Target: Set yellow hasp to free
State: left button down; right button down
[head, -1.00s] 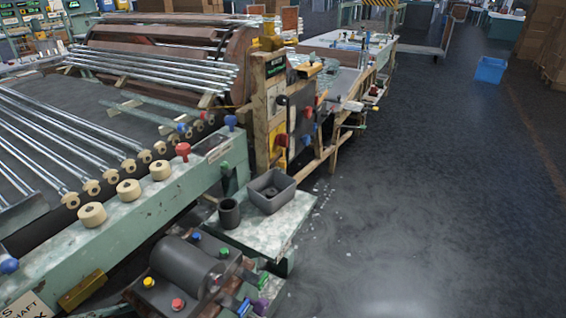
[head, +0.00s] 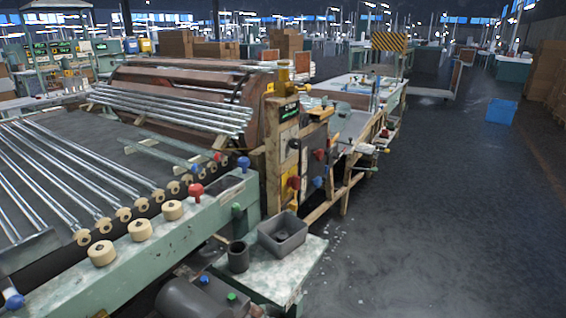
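I cannot make out a part that is surely the yellow hasp. An upright control panel (head: 316,150) on a wooden frame stands in the middle of the head view. It bears red, blue and black knobs, and a yellow plate (head: 287,165) is on its left side. A yellow-brown fitting (head: 283,74) sits on top of the post beside it. These yellow parts are small, and I cannot tell a latch or its position. Neither of my grippers is in view.
A grey bin (head: 283,236) and a dark cup (head: 238,257) stand on a pale shelf (head: 290,268). The floor (head: 440,220) at right is open, with a blue crate (head: 501,111) farther off.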

aim_at(291, 206)
jog(key=i+l, duration=0.45)
jog(key=i+l+u, duration=0.3)
jog(key=l+u, duration=0.25)
jog(key=l, duration=0.15)
jog(key=i+l+u, duration=0.15)
jog(key=l+u, duration=0.15)
jog(key=l, duration=0.1)
